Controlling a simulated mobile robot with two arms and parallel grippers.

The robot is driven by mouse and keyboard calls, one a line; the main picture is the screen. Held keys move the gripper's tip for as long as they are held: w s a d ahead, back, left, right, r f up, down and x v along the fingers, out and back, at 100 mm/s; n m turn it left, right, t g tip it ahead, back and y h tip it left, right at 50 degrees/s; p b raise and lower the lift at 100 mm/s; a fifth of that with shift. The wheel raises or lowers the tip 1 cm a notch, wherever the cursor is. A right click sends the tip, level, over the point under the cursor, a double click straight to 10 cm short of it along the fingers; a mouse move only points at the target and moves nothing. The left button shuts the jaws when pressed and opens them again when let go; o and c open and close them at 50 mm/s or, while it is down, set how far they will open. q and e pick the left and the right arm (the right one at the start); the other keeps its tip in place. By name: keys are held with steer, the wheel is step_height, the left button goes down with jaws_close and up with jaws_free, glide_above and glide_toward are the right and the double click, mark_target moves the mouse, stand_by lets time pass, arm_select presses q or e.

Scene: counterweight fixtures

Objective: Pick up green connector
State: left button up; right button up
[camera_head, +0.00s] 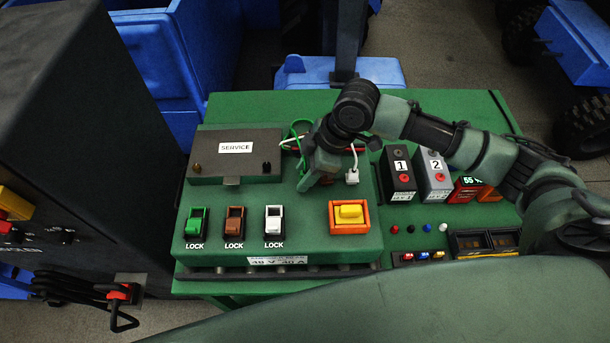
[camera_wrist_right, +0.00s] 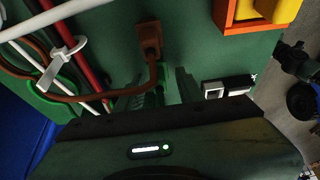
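My right gripper (camera_head: 312,181) points down over the green panel, between the service box and the orange-framed yellow button. Its two fingers (camera_wrist_right: 163,92) stand apart in the right wrist view. A small bright green part (camera_wrist_right: 140,100) shows low by the left finger; I cannot tell whether it is the green connector. A green cable (camera_head: 298,128) loops behind the gripper in the head view. A brown connector (camera_wrist_right: 150,38) with a brown cable is just beyond the fingers. A white connector (camera_head: 352,177) is right of the gripper. My left gripper is not in view.
Green, brown and white LOCK latches (camera_head: 234,222) line the panel front. The service box (camera_head: 235,155) stands at left, the yellow button (camera_head: 349,214) at front right. Numbered modules (camera_head: 400,172) stand farther right. A white clip (camera_wrist_right: 60,65) and several cables lie left in the wrist view.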

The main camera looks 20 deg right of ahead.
mark_target(305, 172)
steer(key=c, duration=0.5)
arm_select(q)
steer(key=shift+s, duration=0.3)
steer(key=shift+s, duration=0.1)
arm_select(e)
steer(key=shift+r, duration=0.15)
arm_select(q)
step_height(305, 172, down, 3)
steer(key=b, duration=0.2)
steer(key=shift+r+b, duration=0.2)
steer(key=shift+b, duration=0.1)
arm_select(e)
step_height(305, 172, up, 20)
steer(key=shift+f, duration=0.1)
